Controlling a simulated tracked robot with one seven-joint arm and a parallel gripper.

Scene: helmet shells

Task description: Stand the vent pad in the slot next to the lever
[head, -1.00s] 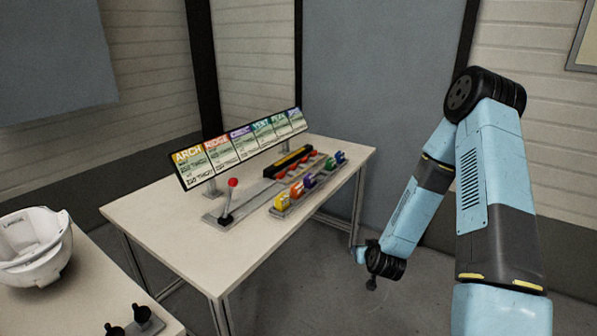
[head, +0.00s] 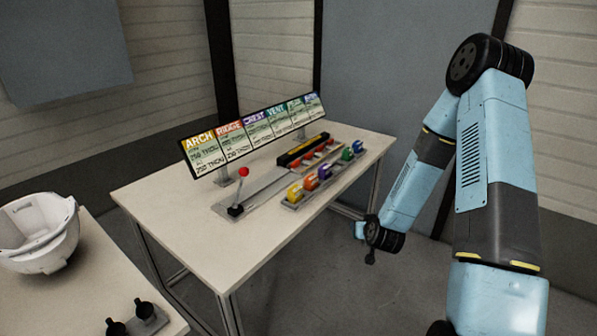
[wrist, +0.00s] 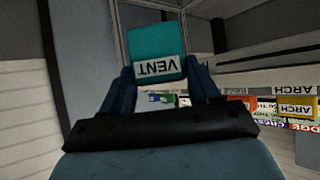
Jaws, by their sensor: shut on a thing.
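The vent pad (wrist: 156,55), a teal block with a white VENT label, is between my gripper's fingers (wrist: 163,85) in the wrist view. The label reads upside down there. In the head view my gripper (head: 364,231) hangs off the table's right side, and the pad is not clearly visible. The slot beside the lever is too small to make out clearly.
A tray on the table (head: 207,258) holds yellow (head: 294,193), orange (head: 311,182), purple, green (head: 346,154) and blue pads, with a gap between purple and green. A sign board (head: 240,143) stands behind. A white helmet shell (head: 40,235) rests on another table at left.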

